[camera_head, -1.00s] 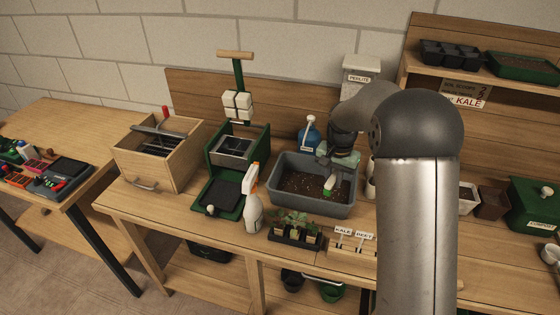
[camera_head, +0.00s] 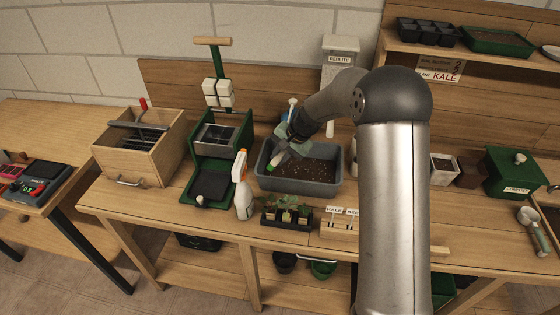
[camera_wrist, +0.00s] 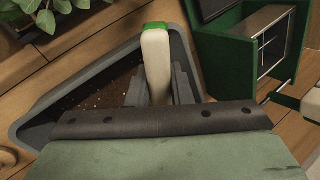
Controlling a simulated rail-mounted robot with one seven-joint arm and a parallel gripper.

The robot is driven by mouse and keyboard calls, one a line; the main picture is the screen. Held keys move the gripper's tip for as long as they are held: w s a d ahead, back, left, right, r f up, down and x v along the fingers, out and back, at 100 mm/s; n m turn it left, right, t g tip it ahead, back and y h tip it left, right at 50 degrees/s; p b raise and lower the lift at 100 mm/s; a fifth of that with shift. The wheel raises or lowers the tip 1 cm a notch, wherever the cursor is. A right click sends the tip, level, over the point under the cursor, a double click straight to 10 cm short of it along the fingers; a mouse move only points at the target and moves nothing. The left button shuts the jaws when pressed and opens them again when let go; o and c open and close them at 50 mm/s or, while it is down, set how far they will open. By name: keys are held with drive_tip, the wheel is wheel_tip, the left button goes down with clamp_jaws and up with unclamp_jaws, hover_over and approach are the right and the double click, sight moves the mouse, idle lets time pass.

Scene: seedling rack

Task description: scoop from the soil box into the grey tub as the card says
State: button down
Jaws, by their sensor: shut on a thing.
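The grey tub (camera_head: 329,183) stands mid-bench with dark, white-flecked soil in it; it also shows in the wrist view (camera_wrist: 35,128). My gripper (camera_head: 279,158) is over the tub's left part, shut on a cream handle with a green end (camera_wrist: 155,60). The held tool's working end is hidden, so I cannot tell whether it carries soil. A green box labelled COMPOST (camera_head: 515,172) stands at the right of the bench. The card (camera_head: 440,70) hangs at the shelf; KALE is readable, the rest is too small.
A green press (camera_head: 222,150), spray bottle (camera_head: 243,198) and wooden box (camera_head: 135,150) stand left of the tub. Seedlings (camera_head: 286,212) and a label rack (camera_head: 340,225) stand in front. A perlite bin (camera_head: 340,55) is behind. A metal scoop (camera_head: 534,222) lies far right.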

drive_tip(key=y+b, duration=0.2)
drive_tip(key=b, duration=0.3)
drive_tip(key=shift+d+f+t, duration=0.1)
drive_tip(key=shift+d+t, duration=0.05)
drive_tip(key=shift+t, duration=0.25)
drive_tip(key=t+y+b, duration=0.1)
drive_tip(key=y+b, duration=0.1)
drive_tip(key=b, duration=0.3)
drive_tip(key=d+m+t+y+b, duration=0.1)
drive_tip(key=b, duration=0.4)
drive_tip(key=r+t+y+b, duration=0.1)
drive_tip(key=y+b, duration=0.1)
drive_tip(key=b, duration=0.3)
drive_tip(key=shift+w+d+r+m+y, duration=0.1)
drive_tip(key=shift+d+m+y, duration=0.05)
drive_tip(key=shift+m+y, duration=0.2)
drive_tip(key=shift+r+m+b, duration=0.2)
drive_tip(key=shift+m+b, duration=0.05)
drive_tip(key=shift+b, duration=0.55)
drive_tip(key=shift+d+r+t+y+b, duration=0.1)
drive_tip(key=shift+r+t+y+b, duration=0.3)
drive_tip(key=shift+y, duration=0.05)
drive_tip(key=shift+r+p, duration=0.1)
drive_tip(key=shift+p, duration=0.25)
